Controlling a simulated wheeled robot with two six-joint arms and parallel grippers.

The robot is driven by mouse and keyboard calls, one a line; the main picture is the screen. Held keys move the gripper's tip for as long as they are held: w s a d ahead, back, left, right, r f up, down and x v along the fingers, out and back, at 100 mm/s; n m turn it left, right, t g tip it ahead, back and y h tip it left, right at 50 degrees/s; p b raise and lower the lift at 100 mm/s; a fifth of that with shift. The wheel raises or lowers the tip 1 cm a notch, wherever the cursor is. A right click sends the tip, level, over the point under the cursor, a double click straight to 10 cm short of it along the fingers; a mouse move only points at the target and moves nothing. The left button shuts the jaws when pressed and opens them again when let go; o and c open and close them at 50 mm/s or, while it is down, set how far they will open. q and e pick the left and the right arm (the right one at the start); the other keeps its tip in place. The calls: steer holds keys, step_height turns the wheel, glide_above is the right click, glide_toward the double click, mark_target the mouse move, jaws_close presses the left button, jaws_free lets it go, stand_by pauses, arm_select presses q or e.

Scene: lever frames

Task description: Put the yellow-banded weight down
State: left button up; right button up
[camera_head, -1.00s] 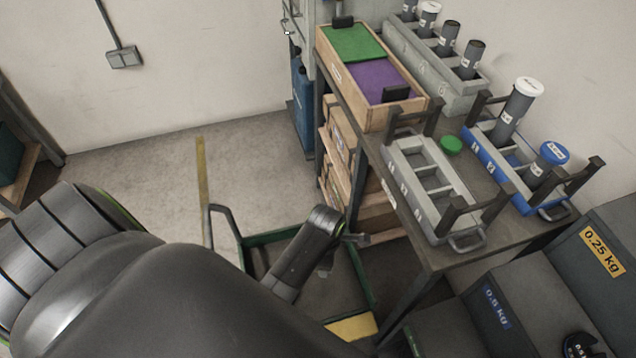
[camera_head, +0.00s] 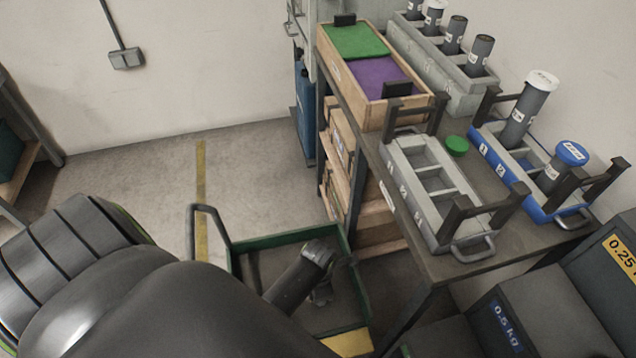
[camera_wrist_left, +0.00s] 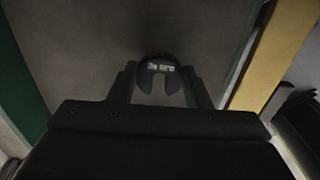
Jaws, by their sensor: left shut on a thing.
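My left gripper (camera_wrist_left: 160,92) is shut on a dark slotted weight (camera_wrist_left: 157,68) in the left wrist view. The weight's slot faces the gripper, and a small pale label on it is too blurred to read. I cannot make out a yellow band on it. In the head view my left arm reaches over a green-walled tray (camera_head: 283,238) with a dark floor and a yellow edge strip (camera_head: 350,343). The weight is over the dark floor; whether it touches is unclear. In the head view the fingertips and weight are mostly hidden by my arm. My right gripper is out of view.
A table (camera_head: 520,240) to the right carries a grey rack (camera_head: 430,185), a blue rack (camera_head: 535,205) with capped cylinders, and a wooden box (camera_head: 420,110). Stepped grey bins (camera_head: 520,305) with weight labels stand at the lower right. The floor left of the tray is clear.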

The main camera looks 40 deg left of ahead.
arm_select(q)
steer(key=shift+f, duration=0.9)
steer(key=shift+f, duration=0.15)
steer(key=o, duration=1.2)
steer(key=shift+o, duration=0.2)
